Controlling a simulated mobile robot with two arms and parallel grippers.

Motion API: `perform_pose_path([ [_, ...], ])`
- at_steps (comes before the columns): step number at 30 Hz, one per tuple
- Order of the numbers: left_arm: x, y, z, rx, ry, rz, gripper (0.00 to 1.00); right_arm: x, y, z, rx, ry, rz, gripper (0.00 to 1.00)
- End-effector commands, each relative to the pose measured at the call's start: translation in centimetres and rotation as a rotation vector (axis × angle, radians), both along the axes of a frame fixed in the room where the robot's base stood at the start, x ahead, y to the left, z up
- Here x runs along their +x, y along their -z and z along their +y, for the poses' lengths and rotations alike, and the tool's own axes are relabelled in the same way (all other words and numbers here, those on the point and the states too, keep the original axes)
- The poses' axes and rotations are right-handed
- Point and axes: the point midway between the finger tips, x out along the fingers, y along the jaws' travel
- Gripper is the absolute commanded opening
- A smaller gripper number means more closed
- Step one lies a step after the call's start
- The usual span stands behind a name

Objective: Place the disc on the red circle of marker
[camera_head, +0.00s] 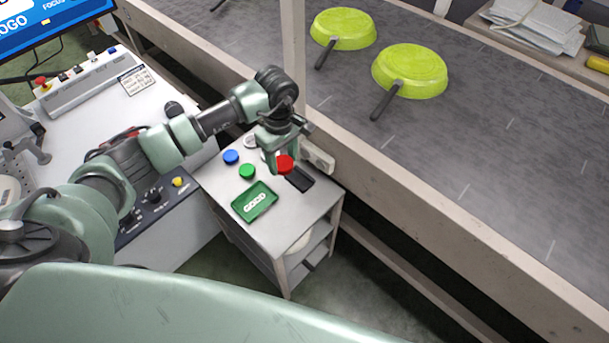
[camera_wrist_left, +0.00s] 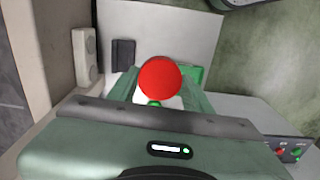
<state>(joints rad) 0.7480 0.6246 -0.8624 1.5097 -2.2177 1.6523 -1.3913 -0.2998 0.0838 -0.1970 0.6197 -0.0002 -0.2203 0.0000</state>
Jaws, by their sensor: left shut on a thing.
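My left gripper (camera_head: 282,160) is above the small white cart top and is shut on a red disc (camera_head: 285,164). In the left wrist view the red disc (camera_wrist_left: 160,79) sits between the fingers and covers part of the cart top. A blue disc (camera_head: 231,157) and a green disc (camera_head: 247,171) are on the cart to the left of the gripper. A separate red circle of a marker cannot be made out. My right gripper is not in view.
A green tray reading GOOD (camera_head: 255,201) and a black block (camera_head: 300,180) are on the cart (camera_head: 287,225). The conveyor (camera_head: 480,150) behind carries two lime-green pans, one here (camera_head: 410,72) and one farther left (camera_head: 343,28). A post (camera_head: 293,50) stands behind the gripper.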

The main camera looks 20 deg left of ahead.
Motion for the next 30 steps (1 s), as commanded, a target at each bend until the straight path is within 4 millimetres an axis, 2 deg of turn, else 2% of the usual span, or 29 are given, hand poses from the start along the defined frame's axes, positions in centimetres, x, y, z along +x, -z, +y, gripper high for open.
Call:
perform_pose_path([
  [2,0.0,0.4,0.4,0.001,-0.033,0.001,0.04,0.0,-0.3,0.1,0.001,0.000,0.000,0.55],
  [5,0.0,1.9,0.6,0.000,-0.051,0.001,0.04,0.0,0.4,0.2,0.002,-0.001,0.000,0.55],
  [14,-0.1,10.1,0.6,-0.001,-0.051,0.001,0.04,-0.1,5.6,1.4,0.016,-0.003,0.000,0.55],
  [19,-0.1,14.3,0.6,-0.001,-0.051,0.001,0.04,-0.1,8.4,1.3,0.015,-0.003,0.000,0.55],
  [23,0.0,16.0,0.6,-0.001,-0.049,0.000,0.04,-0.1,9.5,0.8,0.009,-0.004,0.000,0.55],
  [30,0.0,17.6,0.6,-0.001,-0.049,-0.001,0.04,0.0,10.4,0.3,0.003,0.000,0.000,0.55],
])
